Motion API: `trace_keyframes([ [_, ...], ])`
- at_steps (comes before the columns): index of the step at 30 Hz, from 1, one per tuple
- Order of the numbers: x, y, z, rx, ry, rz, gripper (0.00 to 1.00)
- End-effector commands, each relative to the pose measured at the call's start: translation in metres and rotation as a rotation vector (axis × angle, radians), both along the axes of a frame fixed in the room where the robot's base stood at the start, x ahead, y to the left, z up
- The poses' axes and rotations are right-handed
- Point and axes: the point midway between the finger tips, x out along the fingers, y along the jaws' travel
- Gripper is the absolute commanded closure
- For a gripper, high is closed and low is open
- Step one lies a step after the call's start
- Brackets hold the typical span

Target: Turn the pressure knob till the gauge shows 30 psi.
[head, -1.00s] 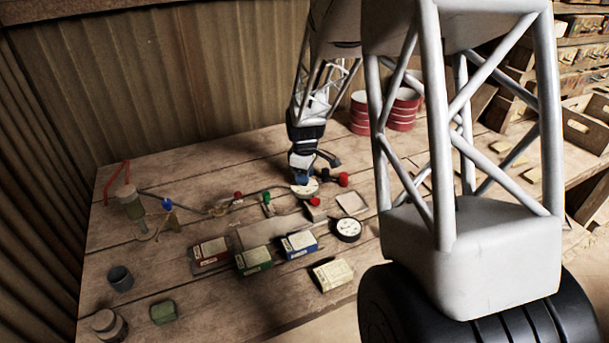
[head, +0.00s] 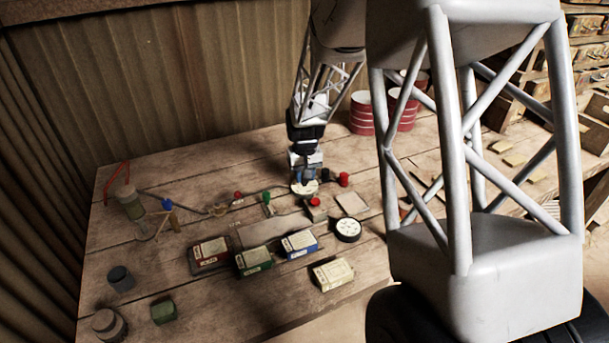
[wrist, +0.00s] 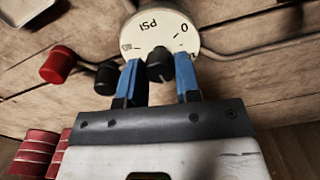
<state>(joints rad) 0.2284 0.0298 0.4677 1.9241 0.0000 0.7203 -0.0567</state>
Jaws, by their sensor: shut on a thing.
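The pressure gauge (wrist: 152,30) is a round white dial marked PSI, upside down in the wrist view, with a 0 at its right. Its needle is too small to read surely. A black knob (wrist: 160,66) sits at the dial's near edge, between the blue fingers of my gripper (wrist: 160,76), which is shut on it. In the head view my gripper (head: 304,176) points down onto the gauge (head: 303,188), and the knob is hidden there.
A red knob (wrist: 57,65) and another black knob (wrist: 106,75) stand close beside my left finger in the wrist view. Thin pipe runs along the bench. Several boxes, including a blue one (head: 300,244), and a round black-rimmed dial (head: 347,229) lie in front.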

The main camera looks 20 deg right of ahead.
Motion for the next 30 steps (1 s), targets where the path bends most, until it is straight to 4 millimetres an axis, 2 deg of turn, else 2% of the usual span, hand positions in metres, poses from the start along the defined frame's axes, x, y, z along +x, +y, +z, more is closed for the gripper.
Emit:
trace_keyframes([
  [30, 0.0003, -0.0005, 0.0008, 0.001, -0.001, -0.940, 0.93],
])
